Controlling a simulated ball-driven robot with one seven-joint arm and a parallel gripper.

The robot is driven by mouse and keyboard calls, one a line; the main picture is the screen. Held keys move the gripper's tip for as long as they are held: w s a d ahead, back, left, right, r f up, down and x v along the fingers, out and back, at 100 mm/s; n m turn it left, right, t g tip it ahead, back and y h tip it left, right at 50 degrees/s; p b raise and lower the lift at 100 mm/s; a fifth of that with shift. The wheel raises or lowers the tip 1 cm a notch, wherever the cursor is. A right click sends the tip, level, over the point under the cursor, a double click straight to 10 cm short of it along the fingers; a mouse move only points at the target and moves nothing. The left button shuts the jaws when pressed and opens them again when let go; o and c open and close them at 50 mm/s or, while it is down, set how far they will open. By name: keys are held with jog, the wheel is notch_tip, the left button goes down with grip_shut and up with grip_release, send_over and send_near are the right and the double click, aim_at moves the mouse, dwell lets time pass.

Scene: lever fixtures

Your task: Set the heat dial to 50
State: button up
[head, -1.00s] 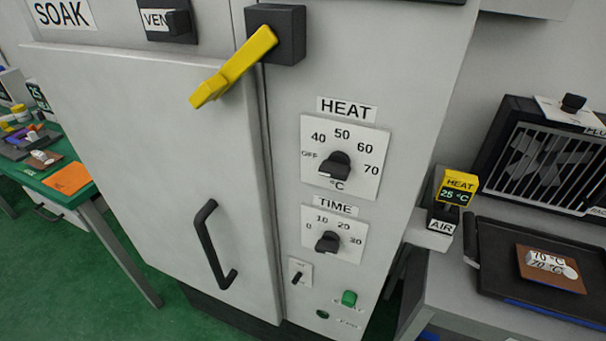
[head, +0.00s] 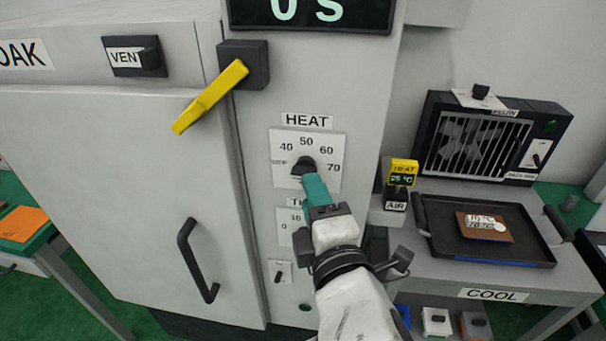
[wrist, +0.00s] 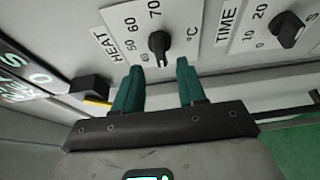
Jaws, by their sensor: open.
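The heat dial (head: 303,167) is a black knob on a white plate marked OFF, 40, 50, 60 and 70, under a HEAT label. Its handle seems to point left, toward the OFF side, though my gripper partly covers it in the head view. My gripper (head: 313,182) reaches up to the dial from below right. In the wrist view my gripper (wrist: 158,78) is open, with its teal fingers apart. The dial (wrist: 159,43) shows between and just beyond the fingertips, not visibly gripped. The 50 mark shows left of the knob there.
The time dial (wrist: 288,30) is beside the heat plate and mostly hidden by my arm in the head view. A yellow lever (head: 210,97) and a black door handle (head: 196,260) stick out at left. A tray (head: 480,253) lies on the right bench.

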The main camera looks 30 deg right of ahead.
aim_at(305, 170)
jog(key=shift+x, duration=2.7)
jog(key=shift+d, duration=0.1)
jog(key=shift+c, duration=0.2)
grip_shut()
jog(key=shift+f, duration=0.1)
jog(key=m+h+b, duration=0.3)
jog(key=m+b, duration=0.4)
jog(key=b, duration=0.2)
jog(key=m+h+b, duration=0.3)
jog(key=m+b, duration=0.4)
jog(key=b, duration=0.3)
jog(key=m+h+b, duration=0.3)
jog(key=m+b, duration=0.5)
jog(key=b, duration=0.1)
jog(key=shift+w+a+f+t+b, duration=0.1)
jog(key=shift+a+f+t+b, duration=0.2)
jog(key=shift+f+b, duration=0.1)
jog(key=shift+r+m, duration=0.1)
jog(key=shift+m, duration=0.2)
